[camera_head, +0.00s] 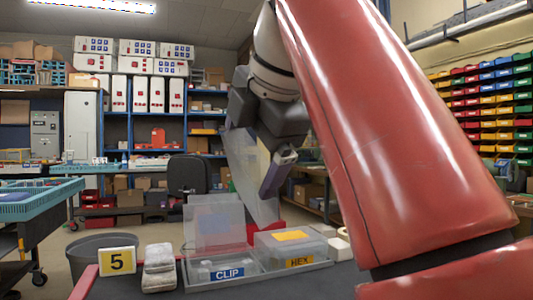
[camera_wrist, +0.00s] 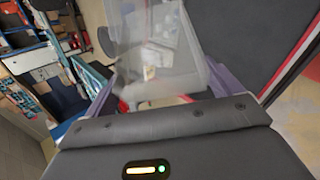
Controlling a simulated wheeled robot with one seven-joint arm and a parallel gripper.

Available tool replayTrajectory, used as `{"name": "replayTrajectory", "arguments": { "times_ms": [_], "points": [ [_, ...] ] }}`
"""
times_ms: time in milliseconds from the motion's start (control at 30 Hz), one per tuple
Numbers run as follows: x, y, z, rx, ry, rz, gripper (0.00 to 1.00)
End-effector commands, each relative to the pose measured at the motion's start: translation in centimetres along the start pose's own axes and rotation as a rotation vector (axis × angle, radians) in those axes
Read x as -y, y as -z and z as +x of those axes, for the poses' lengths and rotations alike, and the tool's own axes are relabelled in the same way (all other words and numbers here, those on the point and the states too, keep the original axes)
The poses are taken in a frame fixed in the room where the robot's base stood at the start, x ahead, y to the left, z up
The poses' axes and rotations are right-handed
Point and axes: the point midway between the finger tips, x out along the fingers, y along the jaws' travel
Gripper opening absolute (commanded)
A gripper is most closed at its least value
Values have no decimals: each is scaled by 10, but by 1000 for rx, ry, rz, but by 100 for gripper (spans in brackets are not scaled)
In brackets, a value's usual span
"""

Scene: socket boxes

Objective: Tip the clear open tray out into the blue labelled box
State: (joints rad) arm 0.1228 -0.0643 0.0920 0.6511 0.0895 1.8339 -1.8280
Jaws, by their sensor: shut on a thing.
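My gripper (camera_head: 278,172) is shut on the clear open tray (camera_head: 250,172), which is see-through and steeply tilted, above and behind the boxes. In the wrist view the tray (camera_wrist: 135,35) sits between the two purple fingers of the gripper (camera_wrist: 162,88). I cannot tell what lies in it, as small pale shapes show in or through it. The blue labelled box (camera_head: 202,272), marked CLIP, stands below and to the left, its clear lid (camera_head: 214,225) raised upright at the back.
A closed clear box (camera_head: 270,247) with a yellow HEX label stands right of the blue labelled box; both are in a grey holder (camera_head: 318,268). My red arm hides the right side.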

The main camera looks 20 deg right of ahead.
Motion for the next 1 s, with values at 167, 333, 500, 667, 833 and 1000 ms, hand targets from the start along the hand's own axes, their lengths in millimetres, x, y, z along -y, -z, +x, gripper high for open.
{"name": "replayTrajectory", "arguments": {
  "times_ms": [167, 333, 500, 667, 833, 1000],
  "points": [
    [-4, 2, -3, 103, 34, -104, 63],
    [-7, 1, -7, 216, 72, -210, 63],
    [-9, 0, -10, 319, 108, -302, 63],
    [-10, -1, -11, 360, 123, -336, 63],
    [-13, 0, -15, 480, 164, -453, 63],
    [-17, -2, -21, 660, 226, -614, 63]
  ]
}}
